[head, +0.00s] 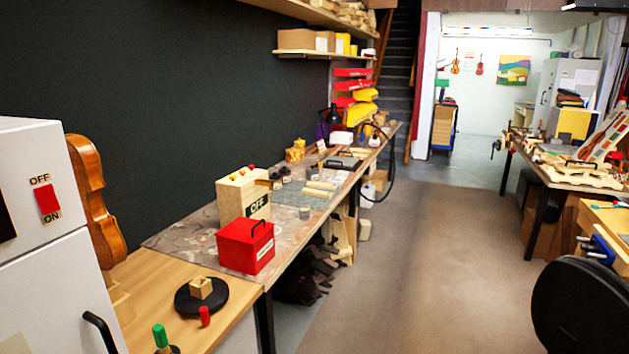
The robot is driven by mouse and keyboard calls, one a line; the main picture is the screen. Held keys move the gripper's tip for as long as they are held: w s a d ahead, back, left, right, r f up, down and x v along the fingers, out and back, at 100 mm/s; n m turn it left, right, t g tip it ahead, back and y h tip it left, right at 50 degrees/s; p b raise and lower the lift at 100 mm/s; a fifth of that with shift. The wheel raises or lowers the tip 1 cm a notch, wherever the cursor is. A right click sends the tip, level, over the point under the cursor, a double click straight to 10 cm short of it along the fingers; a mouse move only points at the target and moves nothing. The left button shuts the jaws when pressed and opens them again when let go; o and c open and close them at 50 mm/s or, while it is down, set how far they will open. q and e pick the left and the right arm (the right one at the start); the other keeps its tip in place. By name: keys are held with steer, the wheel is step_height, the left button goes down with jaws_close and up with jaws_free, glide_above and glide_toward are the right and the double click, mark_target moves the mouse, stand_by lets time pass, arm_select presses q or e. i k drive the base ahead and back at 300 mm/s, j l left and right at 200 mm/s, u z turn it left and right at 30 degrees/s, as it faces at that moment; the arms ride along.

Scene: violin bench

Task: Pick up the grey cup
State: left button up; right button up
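I cannot make out a grey cup for certain in the head view. A small greyish item (304,212) sits on the long workbench (185,240) just right of the cream box, but it is too small to tell what it is. More small items farther along the bench are also too small to name. Neither of my grippers is in view.
A red box (245,246) and a cream box (243,193) stand on the bench. A black round plate (186,303) holds a small wooden block. A white cabinet (50,230) stands left. The brown floor (425,260) is open; a black round object (587,305) stands right.

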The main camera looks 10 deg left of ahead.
mark_target(304, 213)
steer(key=i+l+u, duration=0.15)
steer(key=i, duration=0.4)
steer(key=i+l+u, duration=0.15)
steer(key=i, duration=0.4)
steer(key=i+l+u, duration=0.1)
steer(key=i, duration=0.4)
steer(key=i+l+u, duration=0.15)
steer(key=i+l, duration=0.25)
steer(key=i, duration=0.15)
steer(key=i+l+u, duration=0.15)
steer(key=i+l, duration=0.2)
steer(key=i, duration=0.15)
